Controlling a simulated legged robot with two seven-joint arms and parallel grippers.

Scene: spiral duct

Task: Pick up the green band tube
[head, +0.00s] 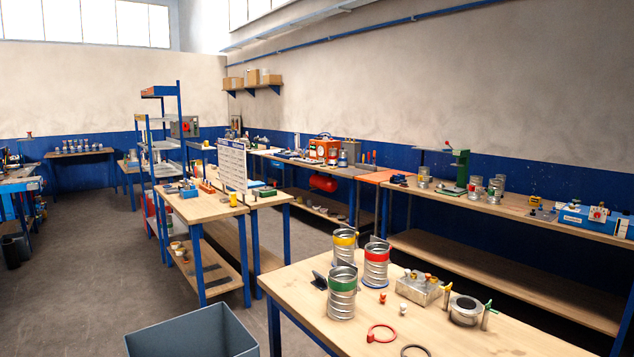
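The green band tube (342,300) is a ribbed silver spiral duct with a green band near its top. It stands upright near the left side of the closest wooden table (470,330) in the head view. A red band tube (376,269) stands behind it to the right, and a yellow band tube (345,252) stands behind it. The three tubes are close together, and the green one partly overlaps the others in the picture. Neither of my grippers is in view.
A metal block with small knobs (421,290) and a grey ring-shaped part (465,310) lie right of the tubes. A red ring (381,334) lies in front. A grey bin (192,335) stands at the table's left. Open floor (90,270) lies further left.

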